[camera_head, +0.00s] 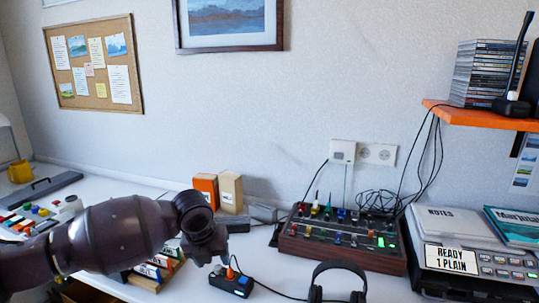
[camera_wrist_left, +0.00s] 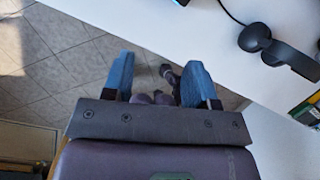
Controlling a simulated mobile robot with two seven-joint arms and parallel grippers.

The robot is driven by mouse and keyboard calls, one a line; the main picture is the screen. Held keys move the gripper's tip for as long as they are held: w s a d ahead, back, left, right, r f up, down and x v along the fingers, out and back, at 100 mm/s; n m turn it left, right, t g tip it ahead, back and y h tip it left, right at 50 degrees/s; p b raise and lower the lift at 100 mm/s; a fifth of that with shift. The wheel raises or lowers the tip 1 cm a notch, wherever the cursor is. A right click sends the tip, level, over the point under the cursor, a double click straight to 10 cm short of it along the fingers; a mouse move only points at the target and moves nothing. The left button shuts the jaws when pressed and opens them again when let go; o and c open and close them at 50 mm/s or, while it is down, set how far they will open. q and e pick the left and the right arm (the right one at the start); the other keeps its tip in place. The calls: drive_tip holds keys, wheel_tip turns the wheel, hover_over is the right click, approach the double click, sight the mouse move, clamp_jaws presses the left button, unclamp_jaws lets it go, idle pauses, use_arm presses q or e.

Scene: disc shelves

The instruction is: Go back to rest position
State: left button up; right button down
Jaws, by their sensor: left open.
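My left arm comes in from the left in the head view, and its wrist hangs over the front part of the white desk. My left gripper (camera_wrist_left: 159,78) is open in the left wrist view. Its two blue fingers stand apart with nothing held between them. They point past the desk edge, with tiled floor below. In the head view the fingers are hard to make out under the wrist. My right gripper is not seen.
Black headphones (camera_head: 337,283) lie right of my left wrist, by a small black box (camera_head: 231,282) with an orange plug. Behind are a knobbed mixer (camera_head: 342,257), orange (camera_head: 206,190) and tan (camera_head: 230,193) boxes.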

use_arm(q)
drive_tip(key=w+d+r+n+t+h, duration=0.1)
drive_tip(key=d+r+n+t+h, duration=0.5)
drive_tip(key=d+n, duration=0.5)
drive_tip(key=s+a+f+n+y, duration=0.2)
drive_tip(key=s+a+f+n, duration=0.5)
drive_tip(key=s, duration=0.5)
drive_tip(key=s+a+f+n+t+y+p, duration=0.1)
drive_tip(key=s+a+f+n+y, duration=0.2)
drive_tip(key=s+a+f+n, duration=0.5)
drive_tip(key=s+a+f+n+y+p, duration=0.1)
drive_tip(key=s+a+f+n+y, duration=0.1)
drive_tip(key=s+a+f+n, duration=0.6)
drive_tip(key=s+a+f, duration=0.1)
drive_tip(key=s+f, duration=0.3)
drive_tip(key=s, duration=0.4)
drive_tip(key=shift+s+a+t, duration=0.25)
drive_tip(key=shift+a+t, duration=0.15)
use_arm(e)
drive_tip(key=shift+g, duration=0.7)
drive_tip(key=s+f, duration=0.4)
